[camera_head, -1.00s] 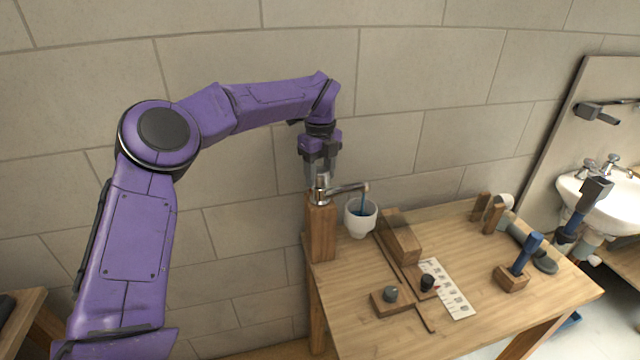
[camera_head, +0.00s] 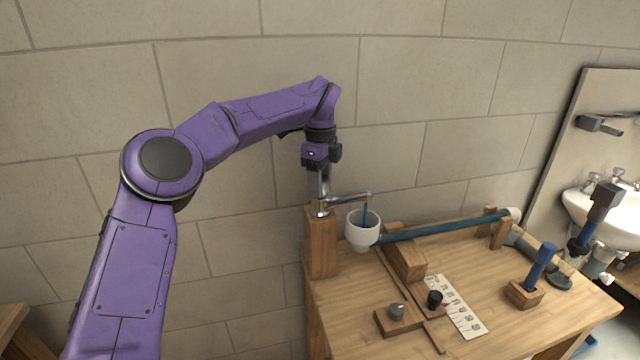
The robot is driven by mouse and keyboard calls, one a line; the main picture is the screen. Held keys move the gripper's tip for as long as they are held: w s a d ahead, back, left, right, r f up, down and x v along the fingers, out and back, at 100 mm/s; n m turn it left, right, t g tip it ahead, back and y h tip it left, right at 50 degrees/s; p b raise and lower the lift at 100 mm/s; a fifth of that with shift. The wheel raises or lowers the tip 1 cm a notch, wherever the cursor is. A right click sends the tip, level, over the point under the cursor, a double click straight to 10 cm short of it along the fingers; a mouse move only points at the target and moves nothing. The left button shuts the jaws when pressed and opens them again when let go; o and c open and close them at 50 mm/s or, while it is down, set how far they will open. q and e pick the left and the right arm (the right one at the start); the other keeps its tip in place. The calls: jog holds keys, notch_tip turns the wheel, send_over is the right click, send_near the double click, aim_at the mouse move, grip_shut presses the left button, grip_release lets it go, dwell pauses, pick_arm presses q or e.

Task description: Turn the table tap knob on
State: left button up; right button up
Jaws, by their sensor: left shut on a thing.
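The table tap (camera_head: 345,199) is metal and stands on a wooden post (camera_head: 321,245) at the table's back left corner. Its spout points right over a white cup (camera_head: 362,236), and a blue stream shows below the spout's end. My left gripper (camera_head: 320,190) comes down from above, its fingers closed at the top of the tap. It is shut on the tap knob, which the fingers mostly hide. My right gripper is not in view.
A teal pipe (camera_head: 445,228) runs from the cup along the table's back to wooden supports (camera_head: 500,232). A wooden block (camera_head: 405,258), small knobs (camera_head: 397,311), a marked strip (camera_head: 458,305) and a blue handle (camera_head: 541,262) occupy the wooden table (camera_head: 480,348). A white sink (camera_head: 600,215) stands right.

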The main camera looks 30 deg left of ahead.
pick_arm(q)
jog(key=shift+r, duration=0.1)
jog(key=o, duration=1)
jog(key=shift+o, duration=0.2)
notch_tip(320, 180, up, 11)
jog(key=p, duration=0.2)
jog(key=shift+f+p, duration=0.2)
jog(key=shift+p, duration=0.15)
jog(key=shift+d+f, duration=0.1)
